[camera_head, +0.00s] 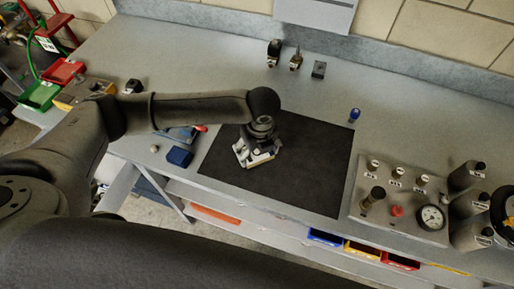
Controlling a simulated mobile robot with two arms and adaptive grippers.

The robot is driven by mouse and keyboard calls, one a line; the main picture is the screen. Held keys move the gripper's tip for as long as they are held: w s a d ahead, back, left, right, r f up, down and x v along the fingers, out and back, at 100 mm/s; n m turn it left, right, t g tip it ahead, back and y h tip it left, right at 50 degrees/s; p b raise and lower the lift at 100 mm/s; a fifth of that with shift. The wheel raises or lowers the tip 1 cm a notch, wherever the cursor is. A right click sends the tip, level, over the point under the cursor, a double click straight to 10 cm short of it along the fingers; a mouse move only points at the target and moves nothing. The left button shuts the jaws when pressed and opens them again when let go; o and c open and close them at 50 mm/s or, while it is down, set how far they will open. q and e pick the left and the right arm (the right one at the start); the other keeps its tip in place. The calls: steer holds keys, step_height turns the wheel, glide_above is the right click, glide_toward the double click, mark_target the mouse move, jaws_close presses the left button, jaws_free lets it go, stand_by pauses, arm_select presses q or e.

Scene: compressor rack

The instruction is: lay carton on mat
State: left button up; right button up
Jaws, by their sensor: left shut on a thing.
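The black mat (310,168) lies flat on the grey workbench, near the middle of the view. My left gripper (254,153) points down over the mat's left part, seen from above and behind its wrist. It is shut on a small pale thing, seemingly the carton (260,159), of which only whitish parts show below the gripper. The gripper hides most of it, and I cannot tell whether it touches the mat. My right gripper is not in view.
A gauge panel (400,204) with knobs and several dark cylinders stands right of the mat. A blue box (179,157) lies left of it, and a blue-topped item (354,115) stands by its far right corner. Small fittings (295,60) stand at the back. The mat's right half is clear.

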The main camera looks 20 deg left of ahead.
mark_target(259, 156)
arm_select(q)
steer(key=o, duration=1)
steer(key=r, duration=0.4)
steer(key=r+b, duration=0.1)
steer(key=r, duration=0.3)
steer(key=s+d+r, duration=0.1)
steer(key=r, duration=0.3)
steer(key=shift+r+b, duration=0.1)
steer(key=shift+b, duration=0.3)
